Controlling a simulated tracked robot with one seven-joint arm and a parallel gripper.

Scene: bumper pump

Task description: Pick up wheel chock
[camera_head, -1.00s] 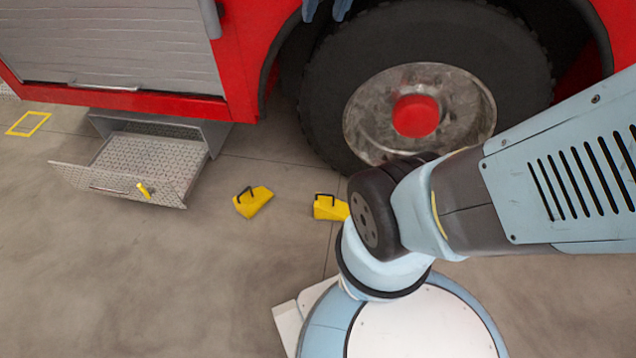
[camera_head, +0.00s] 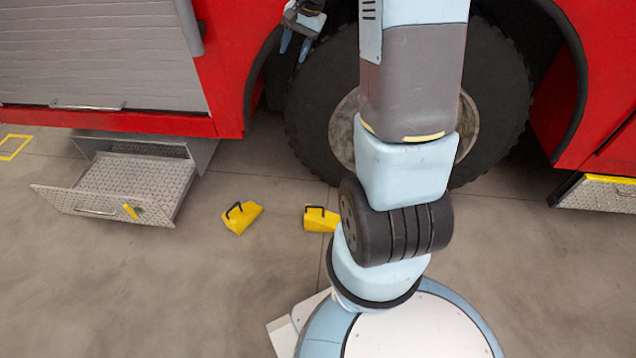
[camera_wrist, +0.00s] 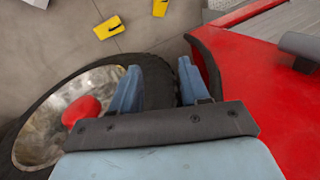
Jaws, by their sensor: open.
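Two yellow wheel chocks with black handles lie on the floor in front of the truck's wheel. The left chock (camera_head: 242,217) lies apart from the right chock (camera_head: 320,219), whose right end meets my arm in the head view. In the wrist view, one chock (camera_wrist: 109,27) is at the upper left and another (camera_wrist: 160,8) is at the top edge. My gripper (camera_head: 296,47) is raised in front of the truck, at the upper left of the wheel. In the wrist view its two blue fingers (camera_wrist: 158,88) are spread, with only tyre and floor between them.
The red truck (camera_head: 225,95) with its large wheel (camera_head: 310,110) stands behind the chocks. An open metal drawer step (camera_head: 130,185) with a yellow latch juts out at the left. Bare floor (camera_head: 150,290) lies in front.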

